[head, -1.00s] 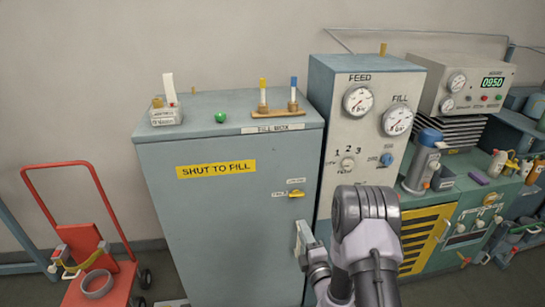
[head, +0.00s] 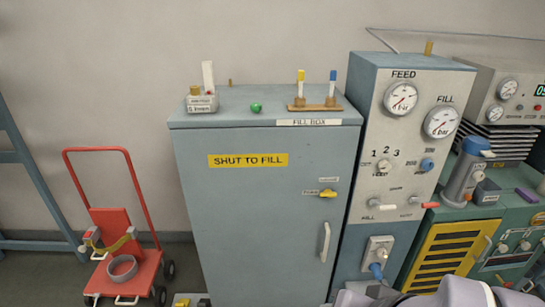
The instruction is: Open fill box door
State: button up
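The fill box (head: 265,240) is a tall grey-blue cabinet in the middle of the head view. Its door looks flush and shut. A pale vertical handle (head: 325,242) is on the right side of the door. A yellow latch (head: 328,193) lies sideways above the handle, between two small labels too small to read. A yellow "SHUT TO FILL" sign (head: 248,160) is near the door's top. Pale grey parts of my arm show at the bottom right edge. My gripper's fingers are not in view.
The feed and fill gauge panel (head: 408,140) stands close against the box's right side, with a socket and blue plug (head: 377,262) low on it. A red hand cart (head: 125,255) stands at left. Tube stand (head: 315,104) and green knob (head: 256,107) are on top.

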aim_at(265, 235)
jog(key=i+j+z, duration=0.25)
jog(key=i, duration=0.15)
jog(key=i+j+z, duration=0.25)
jog(key=i, duration=0.2)
